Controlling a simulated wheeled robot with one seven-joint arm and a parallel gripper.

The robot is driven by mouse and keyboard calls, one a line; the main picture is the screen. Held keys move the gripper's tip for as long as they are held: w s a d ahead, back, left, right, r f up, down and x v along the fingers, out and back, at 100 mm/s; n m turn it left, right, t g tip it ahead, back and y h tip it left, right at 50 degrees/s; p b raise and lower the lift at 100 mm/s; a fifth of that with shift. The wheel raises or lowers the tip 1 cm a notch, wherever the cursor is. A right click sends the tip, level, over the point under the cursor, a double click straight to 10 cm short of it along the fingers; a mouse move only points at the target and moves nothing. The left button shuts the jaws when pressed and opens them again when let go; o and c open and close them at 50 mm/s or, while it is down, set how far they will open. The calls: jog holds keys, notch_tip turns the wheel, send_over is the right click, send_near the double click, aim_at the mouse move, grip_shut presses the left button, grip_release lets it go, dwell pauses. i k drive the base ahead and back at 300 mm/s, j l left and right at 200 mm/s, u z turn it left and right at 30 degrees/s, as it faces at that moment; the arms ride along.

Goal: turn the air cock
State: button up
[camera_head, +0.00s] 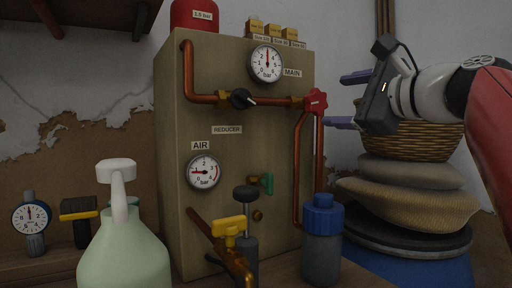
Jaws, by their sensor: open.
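A yellow-handled cock (230,226) sits on a brass pipe (202,228) at the lower front of a beige cabinet (225,155). It is below the gauge (203,172) labelled AIR, whose needle points left, near the low end. The handle looks roughly level.
A red handwheel (315,101) is close to the fingertips. A black knob (241,98) is on the upper copper pipe, near the MAIN gauge (266,63). A spray bottle (124,245) and a blue-capped bottle (322,240) flank the cock. Sacks (410,200) and a basket (425,141) stand right.

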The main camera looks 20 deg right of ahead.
aim_at(267, 183)
jog(key=k+l, duration=0.1)
jog(key=k, duration=0.9)
